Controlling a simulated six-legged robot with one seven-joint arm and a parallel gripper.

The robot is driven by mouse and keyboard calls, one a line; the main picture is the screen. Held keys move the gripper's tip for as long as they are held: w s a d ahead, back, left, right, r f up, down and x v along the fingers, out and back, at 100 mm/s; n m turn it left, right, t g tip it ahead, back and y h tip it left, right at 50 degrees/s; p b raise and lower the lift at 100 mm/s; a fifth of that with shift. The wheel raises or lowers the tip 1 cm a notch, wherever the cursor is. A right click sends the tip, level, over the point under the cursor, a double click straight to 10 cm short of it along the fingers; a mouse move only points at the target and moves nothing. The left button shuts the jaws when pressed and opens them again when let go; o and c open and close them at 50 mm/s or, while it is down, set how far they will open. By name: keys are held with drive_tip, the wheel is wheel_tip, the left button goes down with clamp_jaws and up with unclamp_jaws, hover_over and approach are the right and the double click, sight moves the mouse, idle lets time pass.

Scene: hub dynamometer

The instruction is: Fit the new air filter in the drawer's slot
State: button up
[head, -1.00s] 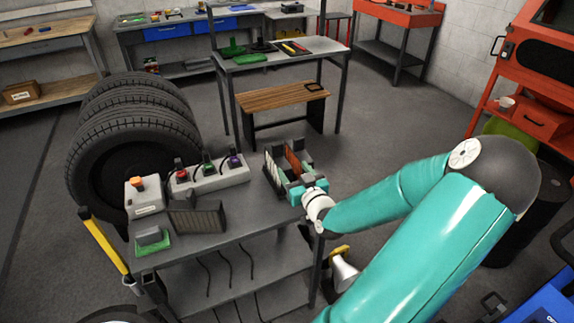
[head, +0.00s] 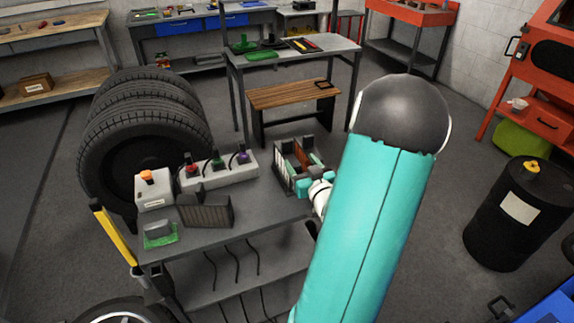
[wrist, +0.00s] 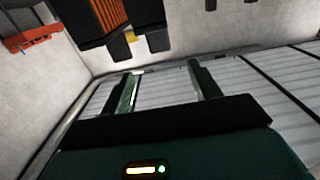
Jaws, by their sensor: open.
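A small open rack (head: 281,180) stands at the bench's right end. It holds a white pleated panel (head: 291,170) on its left and a brown-orange panel (head: 303,158) behind; I cannot tell which is the new air filter. A dark pleated block (head: 205,211) with a tab on top stands at the bench's middle front. My gripper (head: 309,187) is at the rack's right front side, partly hidden by my arm. In the wrist view my gripper (wrist: 164,88) has its fingers apart, with nothing visible between them. A dark block with orange pleats (wrist: 108,14) shows above. I cannot identify the drawer.
On the grey bench (head: 245,218) stand a white box with an orange button (head: 153,190), a control strip with several knobs (head: 218,170) and a green-based block (head: 160,234). Tyres (head: 140,140) stand behind left.

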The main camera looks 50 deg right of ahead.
sight(288, 143)
drive_tip(key=x, duration=0.9)
drive_tip(key=shift+w+f, duration=0.1)
drive_tip(key=c, duration=1.3)
clamp_jaws()
drive_tip(key=shift+r, duration=0.2)
